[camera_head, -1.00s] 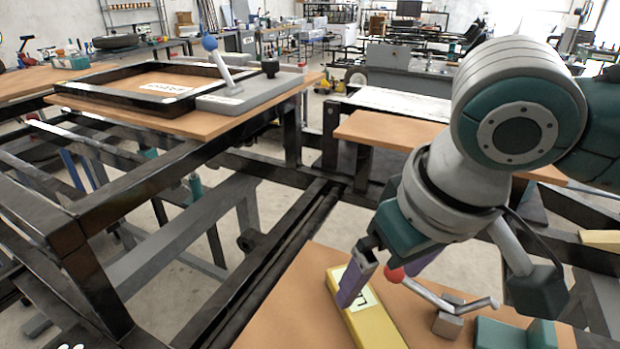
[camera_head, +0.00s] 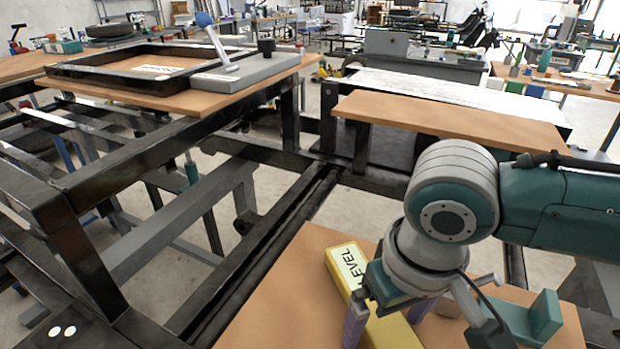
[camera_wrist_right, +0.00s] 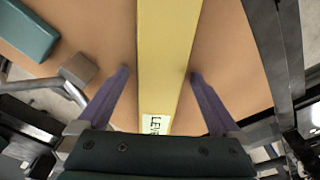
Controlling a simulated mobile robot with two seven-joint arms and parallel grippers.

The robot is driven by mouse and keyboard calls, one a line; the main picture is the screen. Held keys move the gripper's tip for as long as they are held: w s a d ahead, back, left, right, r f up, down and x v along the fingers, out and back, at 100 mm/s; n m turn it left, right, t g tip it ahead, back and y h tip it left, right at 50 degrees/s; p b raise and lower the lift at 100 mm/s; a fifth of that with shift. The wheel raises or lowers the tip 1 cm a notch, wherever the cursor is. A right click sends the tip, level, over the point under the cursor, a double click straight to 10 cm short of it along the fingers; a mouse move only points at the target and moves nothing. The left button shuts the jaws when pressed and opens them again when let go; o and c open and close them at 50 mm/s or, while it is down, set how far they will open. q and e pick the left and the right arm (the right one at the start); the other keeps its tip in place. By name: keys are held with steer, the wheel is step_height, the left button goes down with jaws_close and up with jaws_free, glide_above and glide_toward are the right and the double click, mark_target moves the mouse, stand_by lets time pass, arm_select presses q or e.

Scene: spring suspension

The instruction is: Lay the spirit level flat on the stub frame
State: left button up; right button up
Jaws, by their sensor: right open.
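The yellow spirit level (camera_head: 350,268), marked LEVEL, lies on a near wooden board (camera_head: 285,300). It runs between the fingers of my right gripper (camera_head: 388,318), which is open with one purple finger on each side. In the right wrist view the level (camera_wrist_right: 166,50) passes between the two spread fingers of that gripper (camera_wrist_right: 158,73), with gaps on both sides. A black rectangular frame (camera_head: 110,72), probably the stub frame, lies on a raised wooden board at upper left. My left gripper is not in view.
A grey block (camera_head: 250,75) with a blue-knobbed lever sits at the black frame's right end. A green angled block (camera_head: 540,315) stands right of the level. Dark steel rails (camera_head: 265,240) with open gaps separate the near board from the raised one.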

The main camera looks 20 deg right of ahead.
steer(key=shift+c, duration=0.2)
jaws_close()
stand_by(0.6)
